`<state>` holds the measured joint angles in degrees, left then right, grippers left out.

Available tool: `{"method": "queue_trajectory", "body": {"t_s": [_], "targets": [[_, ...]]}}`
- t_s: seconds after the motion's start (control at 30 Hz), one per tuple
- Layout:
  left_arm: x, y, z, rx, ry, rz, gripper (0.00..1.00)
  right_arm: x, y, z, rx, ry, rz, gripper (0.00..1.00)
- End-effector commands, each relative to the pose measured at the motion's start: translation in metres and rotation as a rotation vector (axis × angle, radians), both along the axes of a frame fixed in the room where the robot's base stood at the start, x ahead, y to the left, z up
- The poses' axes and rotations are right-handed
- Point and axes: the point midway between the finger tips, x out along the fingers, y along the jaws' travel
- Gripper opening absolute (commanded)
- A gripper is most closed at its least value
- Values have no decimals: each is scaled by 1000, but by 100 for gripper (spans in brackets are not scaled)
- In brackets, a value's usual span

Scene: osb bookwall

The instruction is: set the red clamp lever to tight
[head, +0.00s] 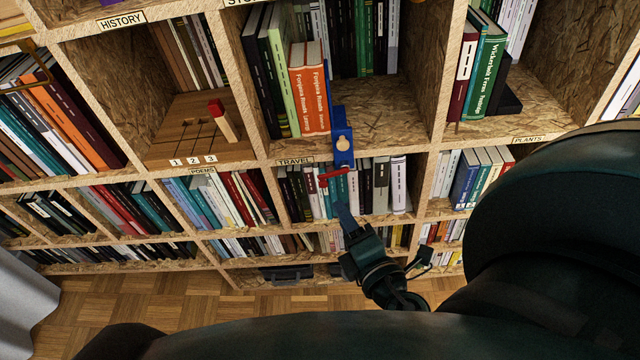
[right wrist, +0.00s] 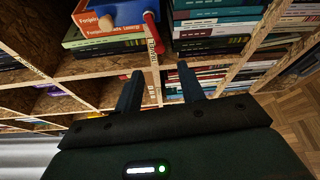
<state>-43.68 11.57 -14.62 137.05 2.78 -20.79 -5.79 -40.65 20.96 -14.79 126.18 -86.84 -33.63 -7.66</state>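A blue clamp (head: 342,138) with a round tan knob is fixed at the front edge of the shelf board, beside the TRAVEL label. Its red lever (head: 333,174) sticks out below it, roughly sideways along the shelf front. In the right wrist view the blue clamp (right wrist: 122,12) and red lever (right wrist: 152,30) show at the top, ahead of the fingers. My right gripper (head: 345,211) is just below the lever in the head view, apart from it. The wrist view shows its two fingers (right wrist: 157,80) spread with nothing between them. My left gripper is out of view.
Orange books (head: 308,88) stand just left of the clamp. More books (head: 380,185) fill the compartment beneath it. A wooden block with a red-tipped lever (head: 222,118) and marks 1, 2, 3 stands to the left. The shelf board (head: 395,125) right of the clamp is bare.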

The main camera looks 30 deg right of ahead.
Motion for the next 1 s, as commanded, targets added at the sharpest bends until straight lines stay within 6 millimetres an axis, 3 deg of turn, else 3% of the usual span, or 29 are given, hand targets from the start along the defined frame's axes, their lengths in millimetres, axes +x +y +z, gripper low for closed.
{"method": "queue_trajectory", "body": {"t_s": [0.4, 0.6, 1.0], "targets": [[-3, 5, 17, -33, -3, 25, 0, 79, -14, -5, 1, -2, -1, 39], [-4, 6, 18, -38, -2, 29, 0, 108, -18, -9, 3, -1, 0, 39], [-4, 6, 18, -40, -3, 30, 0, 122, -21, -12, 4, 2, 0, 39]]}}
